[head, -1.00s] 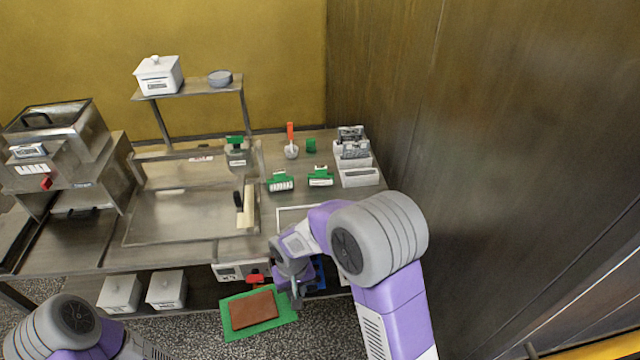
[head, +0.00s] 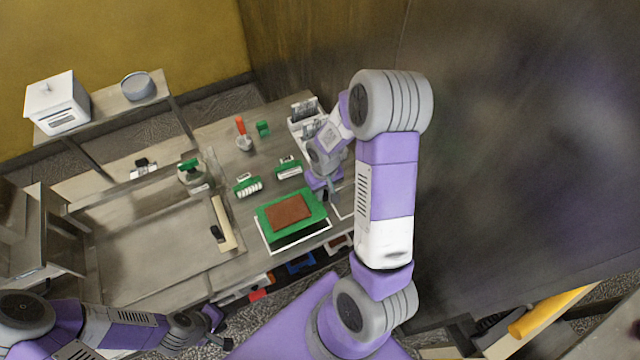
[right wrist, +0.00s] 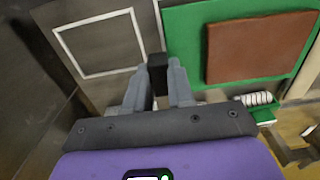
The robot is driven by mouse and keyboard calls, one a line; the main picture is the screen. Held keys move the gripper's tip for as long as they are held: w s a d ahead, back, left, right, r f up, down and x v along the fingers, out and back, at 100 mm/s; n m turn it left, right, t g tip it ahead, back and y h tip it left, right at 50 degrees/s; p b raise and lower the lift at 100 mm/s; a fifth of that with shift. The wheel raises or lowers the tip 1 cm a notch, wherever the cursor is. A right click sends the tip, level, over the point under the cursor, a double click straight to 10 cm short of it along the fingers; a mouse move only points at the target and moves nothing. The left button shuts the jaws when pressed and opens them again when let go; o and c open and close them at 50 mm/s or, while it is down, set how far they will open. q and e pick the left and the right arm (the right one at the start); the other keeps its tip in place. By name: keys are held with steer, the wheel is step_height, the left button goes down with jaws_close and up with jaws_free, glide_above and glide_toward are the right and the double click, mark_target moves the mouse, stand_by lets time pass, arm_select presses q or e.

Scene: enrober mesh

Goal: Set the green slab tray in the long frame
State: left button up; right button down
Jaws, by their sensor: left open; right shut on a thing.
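The green slab tray (head: 265,217), with a brown slab (head: 290,212) on it, is above the bench top at its front right. A dark gap shows under its front edge. My right gripper (head: 331,192) is at the tray's right end; in the right wrist view (right wrist: 157,68) it is shut on a dark tab at the edge of the green tray (right wrist: 184,40). A white frame outline (head: 300,239) shows below the tray's front edge; the tray hides the rest. A squarer white frame (right wrist: 136,30) lies beside it, empty. My left gripper (head: 214,330) is open, low in front of the bench.
Green-handled tools (head: 248,185) and an orange-handled tool (head: 240,128) stand behind the tray. A white rack (head: 300,125) is at the back right. A scraper (head: 223,224) lies on the metal plate's right edge. A dark wall is close on the right.

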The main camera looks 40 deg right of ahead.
step_height(320, 180, down, 6)
steer(key=b, duration=0.5)
steer(key=shift+r+b, duration=0.1)
steer(key=shift+b, duration=0.25)
steer(key=shift+f+b, duration=0.6)
steer(key=shift+b, duration=0.05)
stand_by(1.1)
steer(key=c, duration=0.9)
jaws_free()
step_height(320, 180, up, 8)
steer(key=shift+f+p, duration=0.2)
steer(key=shift+p, duration=0.3)
